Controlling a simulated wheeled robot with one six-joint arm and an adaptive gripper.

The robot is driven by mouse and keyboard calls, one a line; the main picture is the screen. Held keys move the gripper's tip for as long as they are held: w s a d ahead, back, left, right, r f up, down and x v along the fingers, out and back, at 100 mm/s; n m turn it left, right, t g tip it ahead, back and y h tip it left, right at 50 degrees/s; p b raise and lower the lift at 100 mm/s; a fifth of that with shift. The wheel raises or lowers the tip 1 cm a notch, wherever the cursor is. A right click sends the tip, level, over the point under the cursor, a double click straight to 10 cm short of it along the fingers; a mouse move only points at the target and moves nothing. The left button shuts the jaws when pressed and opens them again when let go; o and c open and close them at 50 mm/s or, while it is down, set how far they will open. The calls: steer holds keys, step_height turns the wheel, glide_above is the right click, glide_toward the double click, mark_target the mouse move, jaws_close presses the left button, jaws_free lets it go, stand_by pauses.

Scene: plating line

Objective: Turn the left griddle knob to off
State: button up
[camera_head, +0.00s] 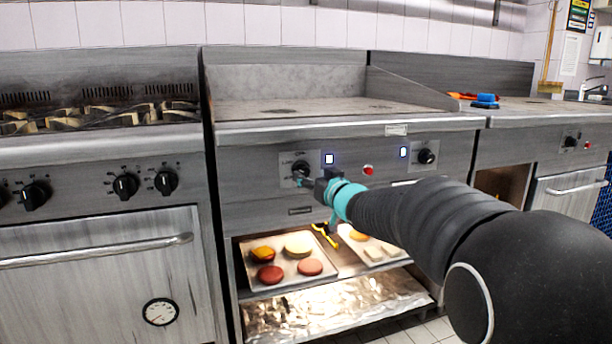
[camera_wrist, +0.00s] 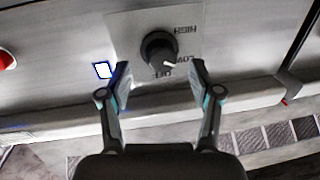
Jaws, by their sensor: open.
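The left griddle knob (camera_head: 301,169) is a black dial on a pale plate on the griddle's front panel. My gripper (camera_head: 310,183) is at the knob's front in the head view. In the wrist view my gripper (camera_wrist: 160,80) is open, its two fingertips on either side just below the knob. I cannot tell whether either finger touches it.
The right griddle knob (camera_head: 426,156) and a red light (camera_head: 368,170) are on the same panel. A stove with black knobs (camera_head: 126,186) stands left. Trays of food (camera_head: 252,283) sit on the open shelf below. A blue object (camera_head: 485,99) lies on the right counter.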

mark_target(306, 172)
steer(key=shift+x, duration=1.75)
steer(key=c, duration=1.1)
